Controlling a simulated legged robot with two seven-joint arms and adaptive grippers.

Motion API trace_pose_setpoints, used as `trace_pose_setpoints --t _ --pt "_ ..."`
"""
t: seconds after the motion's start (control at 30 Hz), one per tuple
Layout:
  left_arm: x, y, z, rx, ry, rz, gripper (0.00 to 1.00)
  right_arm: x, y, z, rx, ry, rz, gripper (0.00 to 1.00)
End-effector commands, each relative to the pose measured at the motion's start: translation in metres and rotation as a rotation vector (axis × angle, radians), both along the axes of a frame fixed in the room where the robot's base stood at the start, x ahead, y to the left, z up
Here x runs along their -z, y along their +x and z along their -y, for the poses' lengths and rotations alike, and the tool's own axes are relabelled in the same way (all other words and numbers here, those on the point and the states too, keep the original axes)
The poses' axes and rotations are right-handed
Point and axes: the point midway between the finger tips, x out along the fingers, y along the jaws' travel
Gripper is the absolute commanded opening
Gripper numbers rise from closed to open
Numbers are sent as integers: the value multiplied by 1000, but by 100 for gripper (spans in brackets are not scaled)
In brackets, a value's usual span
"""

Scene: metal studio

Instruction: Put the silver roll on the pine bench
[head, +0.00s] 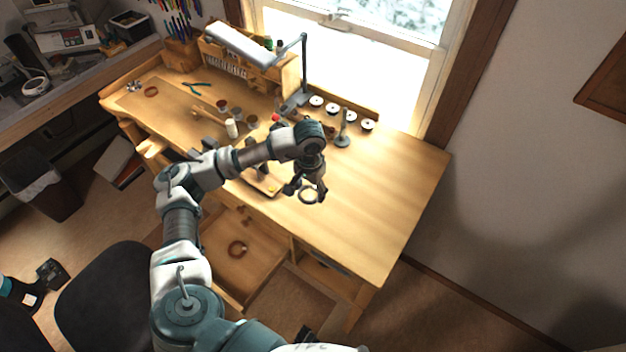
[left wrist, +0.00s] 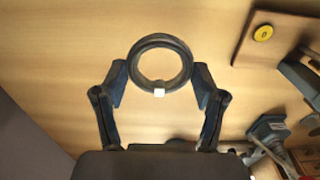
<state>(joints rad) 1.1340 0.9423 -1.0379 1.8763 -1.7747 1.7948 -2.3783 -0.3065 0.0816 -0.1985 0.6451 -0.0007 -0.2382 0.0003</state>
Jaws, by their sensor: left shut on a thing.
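The silver roll (head: 309,203) is a dark grey ring of coiled wire with a small white tag. My left gripper (head: 306,190) is shut on it, and the roll hangs from the fingers over the front middle of the pine bench (head: 375,200). In the left wrist view the roll (left wrist: 137,64) sits between the two fingertips (left wrist: 160,80), with bare bench wood behind it. I cannot tell how far above the wood it is. My right gripper is not in view.
The bench's right half is clear. A small wooden board with a yellow disc (left wrist: 263,33) lies beside the gripper. White-topped spools (head: 316,102), a grey stand (head: 343,138) and a lamp (head: 304,70) stand behind. An open drawer holds a brown roll (head: 238,248).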

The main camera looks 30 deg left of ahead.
Motion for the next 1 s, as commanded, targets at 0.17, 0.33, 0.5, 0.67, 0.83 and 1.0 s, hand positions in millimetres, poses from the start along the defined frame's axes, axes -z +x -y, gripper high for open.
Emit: trace_pose_setpoints --t 0.17,0.33,0.5,0.67,0.83,1.0 --pt "2 34 -16 -2 0 -1 34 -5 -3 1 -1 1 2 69" --pt "6 42 -20 2 2 0 34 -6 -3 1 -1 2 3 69" --pt "28 41 -21 0 1 -3 34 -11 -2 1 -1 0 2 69" --pt "40 42 -22 1 0 1 34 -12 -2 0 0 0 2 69" --pt "41 42 -22 1 0 1 34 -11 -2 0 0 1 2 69" --pt "41 42 -22 1 0 0 95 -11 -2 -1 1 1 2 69"
